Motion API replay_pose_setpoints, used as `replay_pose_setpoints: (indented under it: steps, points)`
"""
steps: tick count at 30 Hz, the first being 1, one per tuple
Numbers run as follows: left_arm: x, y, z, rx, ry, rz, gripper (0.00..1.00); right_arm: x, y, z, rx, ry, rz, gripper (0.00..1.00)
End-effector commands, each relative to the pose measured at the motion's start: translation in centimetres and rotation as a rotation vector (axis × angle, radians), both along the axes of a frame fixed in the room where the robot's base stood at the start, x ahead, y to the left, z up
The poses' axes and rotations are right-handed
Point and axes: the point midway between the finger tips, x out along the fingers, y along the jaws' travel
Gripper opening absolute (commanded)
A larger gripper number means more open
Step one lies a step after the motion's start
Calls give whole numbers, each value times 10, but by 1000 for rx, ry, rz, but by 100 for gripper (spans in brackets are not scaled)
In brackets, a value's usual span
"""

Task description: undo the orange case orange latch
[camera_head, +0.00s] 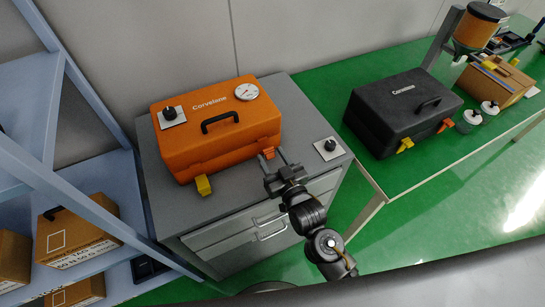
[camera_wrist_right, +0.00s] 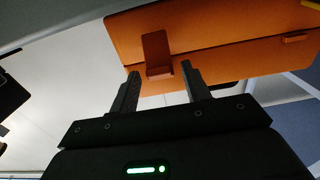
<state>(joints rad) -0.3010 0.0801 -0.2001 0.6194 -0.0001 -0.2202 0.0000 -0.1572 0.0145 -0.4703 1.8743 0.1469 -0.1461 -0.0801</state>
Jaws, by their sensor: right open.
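The orange case (camera_head: 222,150) sits closed on the grey drawer cabinet, with a black handle and a round dial on its lid. Its orange latch (camera_head: 268,153) is on the front face at the right; its yellow latch (camera_head: 203,186) is at the front left. My right gripper (camera_head: 275,159) is open just in front of the orange latch. In the right wrist view, the orange latch (camera_wrist_right: 156,50) on the case (camera_wrist_right: 220,45) lies between the lines of the two open fingers (camera_wrist_right: 160,70); I cannot tell whether they touch it. My left gripper is not in view.
The grey cabinet (camera_head: 225,207) has a black knob (camera_head: 330,146) on its top at the right. A black case (camera_head: 400,112) with yellow and orange latches stands on the green table to the right. A blue shelf (camera_head: 70,85) with cardboard boxes stands at the left.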

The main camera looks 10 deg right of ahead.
Motion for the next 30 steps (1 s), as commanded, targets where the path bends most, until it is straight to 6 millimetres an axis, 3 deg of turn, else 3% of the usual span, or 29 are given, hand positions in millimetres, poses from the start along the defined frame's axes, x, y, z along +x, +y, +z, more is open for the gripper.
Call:
replay_pose_setpoints:
  steps: [6, 15, 19, 24, 30]
  points:
    - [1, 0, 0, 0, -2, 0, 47, 0, 0, 0, 0, 0, 0, 45]
    - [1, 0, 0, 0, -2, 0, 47, 0, 0, -1, 0, 1, 0, 8]
    - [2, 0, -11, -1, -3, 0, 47, -1, 0, -7, 7, -21, 0, 8]
    - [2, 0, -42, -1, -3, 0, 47, -4, -1, -19, 39, -122, 0, 8]
    - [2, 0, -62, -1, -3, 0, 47, -6, -2, -21, 71, -216, 0, 8]
